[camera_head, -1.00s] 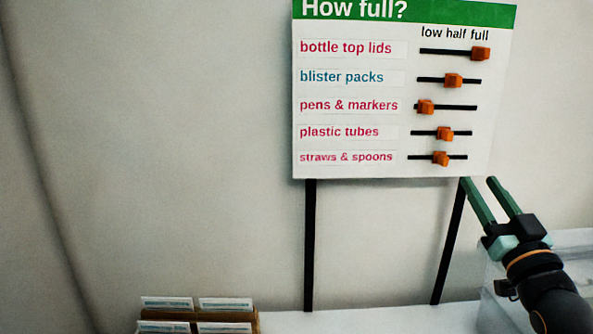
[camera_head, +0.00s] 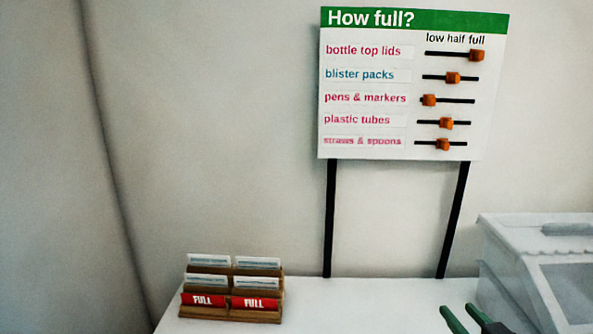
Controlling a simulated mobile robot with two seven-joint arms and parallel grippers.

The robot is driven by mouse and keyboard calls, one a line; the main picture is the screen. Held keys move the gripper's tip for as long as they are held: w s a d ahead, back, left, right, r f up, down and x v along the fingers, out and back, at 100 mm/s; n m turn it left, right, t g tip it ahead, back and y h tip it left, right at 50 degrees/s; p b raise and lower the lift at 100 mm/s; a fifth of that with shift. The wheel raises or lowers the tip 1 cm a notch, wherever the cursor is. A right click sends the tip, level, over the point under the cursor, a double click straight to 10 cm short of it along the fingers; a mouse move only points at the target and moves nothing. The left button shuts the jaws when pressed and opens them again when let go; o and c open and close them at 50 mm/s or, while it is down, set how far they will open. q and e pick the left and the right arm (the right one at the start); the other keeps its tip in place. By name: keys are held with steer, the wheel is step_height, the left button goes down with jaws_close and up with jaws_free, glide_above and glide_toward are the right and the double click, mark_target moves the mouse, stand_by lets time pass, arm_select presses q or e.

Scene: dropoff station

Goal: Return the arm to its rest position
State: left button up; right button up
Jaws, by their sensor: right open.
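My right gripper (camera_head: 467,318) shows at the bottom edge of the head view, right of centre. The fingertips appear low, in front of the white table (camera_head: 370,305) and left of the clear bin. The "How full?" board (camera_head: 365,157) stands well above them, not touched. Its orange sliders sit at different points: bottle top lids (camera_head: 477,55) at the right end, pens & markers (camera_head: 429,100) near the left end. My left gripper is not in view.
A wooden card rack (camera_head: 232,315) with white cards and two red FULL cards stands at the table's left. A translucent lidded bin (camera_head: 507,278) stands at the right. Two black posts (camera_head: 330,220) hold up the board. The table between rack and posts is clear.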

steer(key=s+a+f+n+g, duration=0.1)
steer(key=s+a+f+g, duration=0.25)
steer(key=s+f, duration=0.45)
steer(key=s+a+f+g, duration=0.2)
steer(key=s+f+g, duration=0.3)
steer(key=s, duration=0.4)
steer(key=s+a+f+n+g, duration=0.1)
steer(key=s+a+f+g, duration=0.2)
steer(key=s+f, duration=0.55)
steer(key=w+a+f+t+y+p, duration=0.3)
steer(key=w+a+f+t+p, duration=0.1)
steer(key=f+t, duration=0.1)
steer(key=shift+w+a+f+t, duration=0.25)
steer(key=shift+w+f+t, duration=0.1)
steer(key=shift+f, duration=0.15)
